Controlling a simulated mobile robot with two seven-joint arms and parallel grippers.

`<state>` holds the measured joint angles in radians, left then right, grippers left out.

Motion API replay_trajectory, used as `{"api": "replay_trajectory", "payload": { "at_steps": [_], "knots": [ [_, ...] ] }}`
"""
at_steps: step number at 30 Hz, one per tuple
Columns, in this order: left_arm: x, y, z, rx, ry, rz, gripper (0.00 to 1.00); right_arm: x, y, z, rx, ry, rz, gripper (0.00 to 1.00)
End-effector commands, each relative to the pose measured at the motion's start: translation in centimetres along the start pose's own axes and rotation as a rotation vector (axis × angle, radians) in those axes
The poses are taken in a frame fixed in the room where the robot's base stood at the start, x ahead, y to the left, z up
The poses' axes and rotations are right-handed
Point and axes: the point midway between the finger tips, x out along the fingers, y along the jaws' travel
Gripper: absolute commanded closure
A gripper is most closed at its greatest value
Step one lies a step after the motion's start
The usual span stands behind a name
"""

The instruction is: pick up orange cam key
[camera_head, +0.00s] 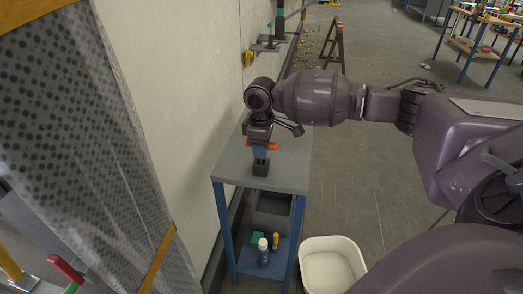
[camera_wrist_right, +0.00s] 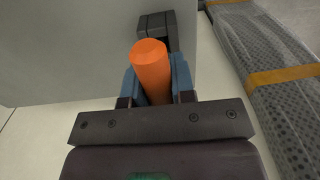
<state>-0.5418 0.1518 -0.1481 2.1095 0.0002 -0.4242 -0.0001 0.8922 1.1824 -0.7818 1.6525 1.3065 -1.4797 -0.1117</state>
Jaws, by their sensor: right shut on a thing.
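The orange cam key (camera_head: 274,146) is at the small grey-topped table, partly hidden by my right gripper (camera_head: 260,153). In the right wrist view its round orange end (camera_wrist_right: 151,68) sits between the blue fingers of my right gripper (camera_wrist_right: 157,84), which are shut on it. The fingers point down over the tabletop. I cannot tell whether the key touches the table. My left gripper is in neither view.
A dark block (camera_head: 260,168) stands on the table (camera_head: 289,172) close to the fingertips. A pale wall (camera_head: 178,110) runs along the left. A white bin (camera_head: 331,262) stands right of the table. A spray can (camera_head: 263,252) is on the lower shelf.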

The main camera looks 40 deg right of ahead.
Motion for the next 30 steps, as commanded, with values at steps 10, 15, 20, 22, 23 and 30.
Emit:
{"api": "replay_trajectory", "payload": {
  "at_steps": [10,15,20,22,23,30],
  "knots": [
    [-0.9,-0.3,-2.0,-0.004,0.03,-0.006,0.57,-9.0,0.1,0.0,0.0,0.011,0.009,1.0],
    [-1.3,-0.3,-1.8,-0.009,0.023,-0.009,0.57,-13.1,0.0,0.0,0.0,0.01,0.007,1.0],
    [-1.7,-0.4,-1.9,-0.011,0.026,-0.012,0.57,-16.1,0.0,0.0,0.0,0.007,0.006,1.0],
    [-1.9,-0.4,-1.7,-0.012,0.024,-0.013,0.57,-17.0,0.0,0.0,0.0,0.007,0.005,1.0],
    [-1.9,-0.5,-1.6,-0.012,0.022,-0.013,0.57,-17.4,0.0,0.0,0.0,0.006,0.004,1.0],
    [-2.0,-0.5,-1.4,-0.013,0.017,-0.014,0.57,-18.7,0.0,0.0,0.0,0.004,0.002,1.0]
  ]
}}
